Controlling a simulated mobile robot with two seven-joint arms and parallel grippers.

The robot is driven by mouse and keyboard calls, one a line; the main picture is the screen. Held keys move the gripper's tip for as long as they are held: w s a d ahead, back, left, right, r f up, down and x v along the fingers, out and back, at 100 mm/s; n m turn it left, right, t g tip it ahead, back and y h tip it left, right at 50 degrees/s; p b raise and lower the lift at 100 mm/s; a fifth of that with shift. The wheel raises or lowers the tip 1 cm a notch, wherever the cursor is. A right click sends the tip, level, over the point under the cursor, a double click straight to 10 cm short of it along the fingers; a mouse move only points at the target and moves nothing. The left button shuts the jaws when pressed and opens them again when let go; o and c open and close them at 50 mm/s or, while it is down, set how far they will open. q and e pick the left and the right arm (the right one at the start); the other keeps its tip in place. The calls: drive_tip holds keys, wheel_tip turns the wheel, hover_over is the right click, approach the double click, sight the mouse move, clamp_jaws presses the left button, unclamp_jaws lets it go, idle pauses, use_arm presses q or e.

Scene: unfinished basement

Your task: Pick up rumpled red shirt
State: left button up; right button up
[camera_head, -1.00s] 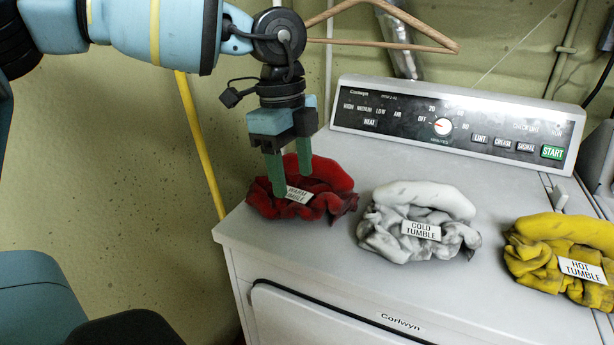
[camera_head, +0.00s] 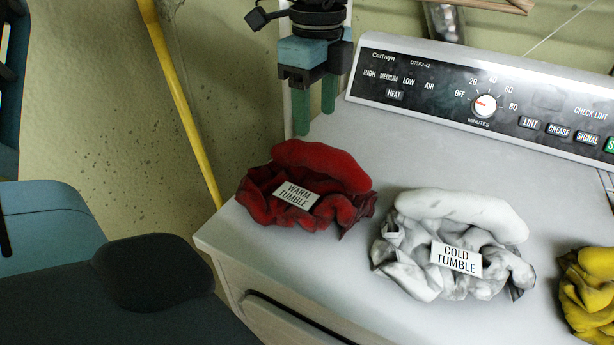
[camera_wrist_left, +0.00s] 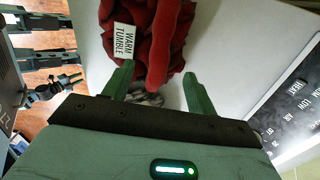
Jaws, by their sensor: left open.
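The rumpled red shirt (camera_head: 335,168) lies on the front left corner of the dryer top, with a white "WARM TUMBLE" label on it. In the left wrist view the red shirt (camera_wrist_left: 178,30) lies beyond the fingers, with a fold showing between them. My left gripper (camera_head: 315,112) has green fingers pointing down, above and behind the shirt in the head view. The fingers are open and empty, apart from the shirt. In the wrist view my left gripper (camera_wrist_left: 157,84) shows its two fingers spread. I cannot make out my right gripper.
A white cloth (camera_head: 460,208) labelled "COLD TUMBLE" lies right of the red one, and a yellow cloth (camera_head: 588,290) is farther right. The dryer's control panel (camera_head: 420,92) rises behind. A yellow pipe (camera_head: 180,100) runs down the wall at left. The dryer top (camera_head: 390,150) is bare behind the cloths.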

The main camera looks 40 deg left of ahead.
sight(317, 145)
use_arm(q)
drive_tip(key=shift+d+f+p, duration=0.1)
drive_tip(key=shift+f+p, duration=0.3)
drive_tip(key=shift+f, duration=3.4)
clamp_jaws()
